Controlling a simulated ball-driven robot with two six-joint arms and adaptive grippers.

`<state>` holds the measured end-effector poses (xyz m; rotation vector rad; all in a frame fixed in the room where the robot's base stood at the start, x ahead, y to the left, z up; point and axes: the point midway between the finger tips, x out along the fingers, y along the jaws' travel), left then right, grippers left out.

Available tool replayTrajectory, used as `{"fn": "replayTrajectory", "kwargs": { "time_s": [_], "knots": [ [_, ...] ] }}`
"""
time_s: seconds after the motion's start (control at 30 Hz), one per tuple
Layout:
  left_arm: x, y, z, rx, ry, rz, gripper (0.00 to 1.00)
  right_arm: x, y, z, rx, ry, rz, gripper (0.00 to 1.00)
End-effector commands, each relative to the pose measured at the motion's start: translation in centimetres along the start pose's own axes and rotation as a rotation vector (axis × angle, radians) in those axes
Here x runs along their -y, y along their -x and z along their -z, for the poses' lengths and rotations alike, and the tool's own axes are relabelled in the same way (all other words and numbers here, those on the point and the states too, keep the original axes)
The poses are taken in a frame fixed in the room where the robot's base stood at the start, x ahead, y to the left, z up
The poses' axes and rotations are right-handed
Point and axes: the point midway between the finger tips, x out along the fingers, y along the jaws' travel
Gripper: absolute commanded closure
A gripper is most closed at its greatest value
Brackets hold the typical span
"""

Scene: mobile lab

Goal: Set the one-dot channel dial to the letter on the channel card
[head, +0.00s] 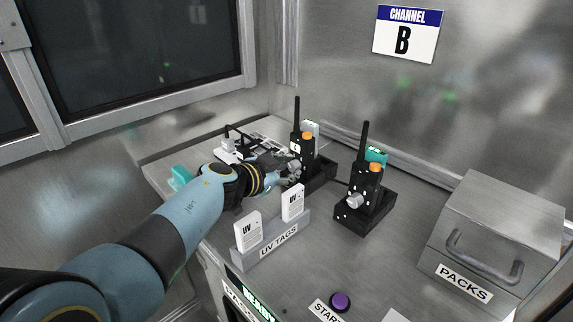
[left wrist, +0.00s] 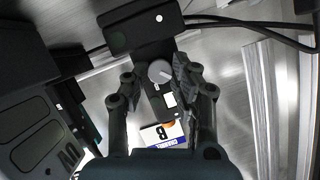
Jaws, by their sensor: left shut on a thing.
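The channel card (head: 406,34) on the back wall reads B; it also shows, turned, in the left wrist view (left wrist: 162,134). Two black radios stand in holders: the left radio (head: 308,144) and the right radio (head: 367,178). My left gripper (head: 291,171) is at the left radio's front. In the left wrist view its fingers are shut on a round grey dial (left wrist: 159,71), one finger on each side. A single white dot shows on the dark holder beside this dial. The dial's set letter is too small to read. The right radio's dial (head: 355,200) is free.
A UV TAGS stand (head: 272,245) with two white tags is in front of the radios, close to my left arm. A PACKS box (head: 495,232) is at the right. A purple button (head: 340,301) is at the front. A power strip with cables is behind my gripper.

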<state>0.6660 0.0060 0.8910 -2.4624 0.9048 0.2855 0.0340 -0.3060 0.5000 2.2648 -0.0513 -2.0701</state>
Motion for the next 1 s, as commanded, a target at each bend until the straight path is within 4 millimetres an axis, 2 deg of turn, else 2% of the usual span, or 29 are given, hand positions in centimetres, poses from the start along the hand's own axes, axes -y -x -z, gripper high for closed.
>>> {"fn": "replayTrajectory", "kwargs": {
  "time_s": [0.5, 0.53, 0.6, 1.0],
  "knots": [
    [-0.14, -0.02, -0.03, 0.0, -0.021, 0.007, 1.0, 0.0, 0.13, 0.0, 0.0, 0.0, 0.0, 0.6],
    [-0.14, -0.02, -0.03, 0.0, -0.021, 0.007, 0.73, 0.0, 0.13, 0.0, 0.0, 0.0, 0.0, 0.6],
    [-0.13, -0.01, -0.02, 0.0, -0.021, 0.007, 0.65, 0.0, 0.13, 0.0, 0.0, 0.0, 0.0, 0.6],
    [-0.04, -0.01, 0.01, -0.001, -0.021, 0.008, 0.65, -0.09, 0.12, 0.02, 0.0, 0.0, -0.001, 0.6]
  ]
}}
